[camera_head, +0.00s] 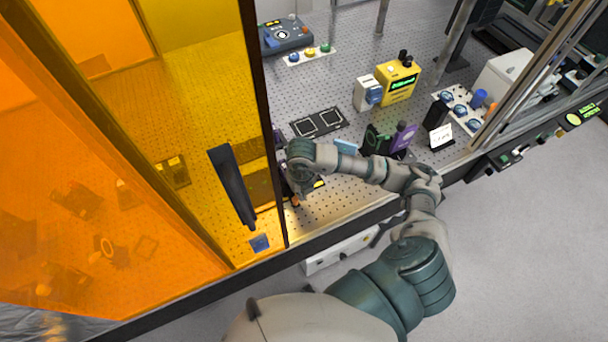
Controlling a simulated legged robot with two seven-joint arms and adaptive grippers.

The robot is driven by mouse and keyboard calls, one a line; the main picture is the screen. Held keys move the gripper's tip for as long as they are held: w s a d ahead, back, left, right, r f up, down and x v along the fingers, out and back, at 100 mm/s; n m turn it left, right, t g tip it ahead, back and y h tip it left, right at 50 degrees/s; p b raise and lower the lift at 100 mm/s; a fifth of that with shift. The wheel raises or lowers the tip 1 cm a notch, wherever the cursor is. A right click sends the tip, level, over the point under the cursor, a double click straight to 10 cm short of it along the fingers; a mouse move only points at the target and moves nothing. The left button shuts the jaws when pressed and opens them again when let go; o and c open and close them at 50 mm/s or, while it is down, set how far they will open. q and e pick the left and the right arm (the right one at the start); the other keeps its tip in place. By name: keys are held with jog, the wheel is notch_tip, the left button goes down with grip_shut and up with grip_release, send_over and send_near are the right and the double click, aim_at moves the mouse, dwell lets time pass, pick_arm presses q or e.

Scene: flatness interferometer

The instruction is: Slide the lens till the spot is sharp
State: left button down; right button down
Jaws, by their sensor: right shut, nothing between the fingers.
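My right arm reaches over the front edge of the perforated optical table (350,210). Its gripper (294,194) points down beside the dark door frame, low over the table, and is shut with nothing held. Small dark and purple parts (280,142) show next to the gripper, partly hidden by my wrist and the frame. I cannot tell whether the lens is among them. No spot can be made out. My left gripper is not in view.
An orange-yellow door panel (205,120) with a black handle (234,186) covers the left side. A yellow instrument (400,84), a black framed plate (318,122) and a white card (441,136) stand on the table. A metal post (455,35) rises at the back.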

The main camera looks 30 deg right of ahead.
jog(key=shift+w+a, duration=0.15)
jog(key=shift+a, duration=0.95)
jog(key=shift+d, duration=0.65)
notch_tip(320, 180, up, 9)
jog(key=p, duration=0.5)
dwell(0.4)
